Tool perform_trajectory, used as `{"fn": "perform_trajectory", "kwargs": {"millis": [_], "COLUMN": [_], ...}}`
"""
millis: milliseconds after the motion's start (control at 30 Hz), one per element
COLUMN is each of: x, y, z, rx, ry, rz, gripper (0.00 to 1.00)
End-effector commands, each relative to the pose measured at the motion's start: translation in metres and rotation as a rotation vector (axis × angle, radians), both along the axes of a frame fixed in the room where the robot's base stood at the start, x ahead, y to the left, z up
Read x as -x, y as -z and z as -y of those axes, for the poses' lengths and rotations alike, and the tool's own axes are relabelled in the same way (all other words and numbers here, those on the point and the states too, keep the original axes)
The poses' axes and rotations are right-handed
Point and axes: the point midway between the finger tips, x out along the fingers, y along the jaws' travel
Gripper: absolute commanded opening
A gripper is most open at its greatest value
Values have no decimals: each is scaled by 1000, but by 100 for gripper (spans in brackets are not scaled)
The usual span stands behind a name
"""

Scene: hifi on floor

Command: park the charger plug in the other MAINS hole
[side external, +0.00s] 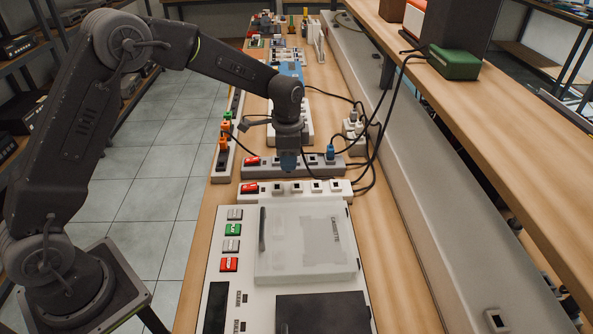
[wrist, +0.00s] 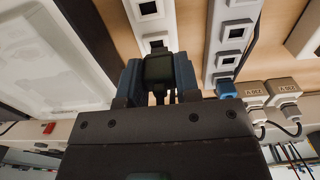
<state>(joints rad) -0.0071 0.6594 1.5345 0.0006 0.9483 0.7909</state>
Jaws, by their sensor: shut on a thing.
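My gripper (wrist: 158,80) is shut on a dark, boxy plug, taken as the charger plug (wrist: 158,67), held between its blue fingers. In the side view my gripper (side external: 289,162) points down over the grey power strip, and the plug cannot be made out. A white strip (side external: 325,187) with a red switch and several square holes lies just in front; the wrist view shows its holes (wrist: 148,8) beyond the plug. The grey strip (side external: 258,169) holds a blue plug (side external: 330,152). I cannot read a MAINS label, or tell whether the plug touches a strip.
A white panel with a clear lid (side external: 305,243) and coloured buttons lies in front. Black cables loop at the right, near white adapters (wrist: 282,90). A green box (side external: 454,63) sits on the raised shelf.

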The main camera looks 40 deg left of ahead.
Motion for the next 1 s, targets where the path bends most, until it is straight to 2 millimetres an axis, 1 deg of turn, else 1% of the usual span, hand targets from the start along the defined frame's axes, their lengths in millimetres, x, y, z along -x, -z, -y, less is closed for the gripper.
{"fn": "perform_trajectory", "kwargs": {"millis": [33, 200, 300, 500, 567, 667, 700, 833, 900, 1000], "x": [5, 20, 27, 36, 39, 44, 47, 56, 61, 66], "y": [-9, -31, -42, -53, -52, -44, -39, -25, -19, -13], "z": [-13, -47, -63, -85, -95, -121, -133, -168, -181, -194], "rx": [0, 0, 0, 1, 1, 1, 2, 3, 3, 3], "ry": [-6, -4, -3, -2, -4, -7, -7, -7, -5, -2], "rz": [4, 4, 3, 1, -1, -3, -4, -3, -3, -1], "gripper": [10, 10, 10, 10, 10, 10, 10, 10, 10, 10]}}
